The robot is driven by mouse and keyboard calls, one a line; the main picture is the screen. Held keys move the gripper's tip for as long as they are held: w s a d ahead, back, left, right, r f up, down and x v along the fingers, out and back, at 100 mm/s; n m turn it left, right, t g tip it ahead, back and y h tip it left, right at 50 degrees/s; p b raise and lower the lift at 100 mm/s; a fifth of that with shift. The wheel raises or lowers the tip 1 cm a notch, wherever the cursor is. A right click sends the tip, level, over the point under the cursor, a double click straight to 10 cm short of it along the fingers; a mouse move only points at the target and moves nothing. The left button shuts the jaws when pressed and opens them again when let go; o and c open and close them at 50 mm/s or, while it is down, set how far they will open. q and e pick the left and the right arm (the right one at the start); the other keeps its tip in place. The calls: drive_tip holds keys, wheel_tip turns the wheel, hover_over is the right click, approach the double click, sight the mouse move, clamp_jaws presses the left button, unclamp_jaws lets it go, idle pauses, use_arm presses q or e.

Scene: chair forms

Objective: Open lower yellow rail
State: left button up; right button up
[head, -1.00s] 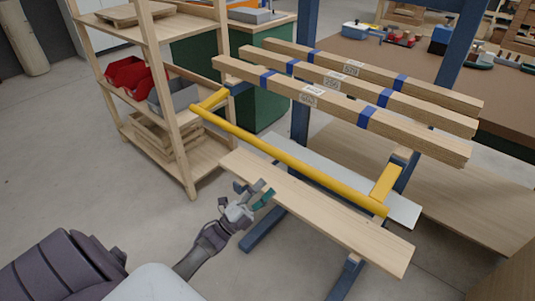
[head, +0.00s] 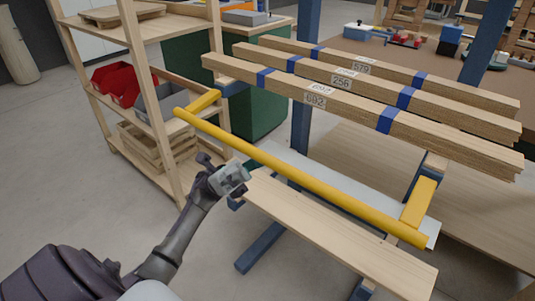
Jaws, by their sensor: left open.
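The lower yellow rail (head: 300,178) is a long bar that slopes from upper left to lower right in the head view. Short yellow arms at both ends join it to a blue rack frame (head: 301,85). My left gripper (head: 232,178) is open and empty, just below and in front of the rail's left part. I cannot tell whether it touches the rail. My right gripper does not show.
Bundled wooden beams (head: 340,95) with blue bands lie on the rack above the rail. A wooden board (head: 340,235) lies below it. A wooden shelf (head: 150,100) with red and grey bins stands at the left.

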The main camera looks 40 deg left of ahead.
sight(268, 160)
use_arm(q)
drive_tip(key=x, duration=0.4)
drive_tip(key=shift+d+r+p, duration=0.2)
drive_tip(key=shift+r+p, duration=0.05)
drive_tip(key=shift+p, duration=0.05)
drive_tip(key=shift+d+r+t, duration=0.3)
drive_tip(key=shift+d+r, duration=0.15)
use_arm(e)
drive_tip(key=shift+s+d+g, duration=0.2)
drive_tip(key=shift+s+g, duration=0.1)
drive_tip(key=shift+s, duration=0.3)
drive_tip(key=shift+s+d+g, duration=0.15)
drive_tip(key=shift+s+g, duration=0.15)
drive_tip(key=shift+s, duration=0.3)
use_arm(q)
clamp_jaws()
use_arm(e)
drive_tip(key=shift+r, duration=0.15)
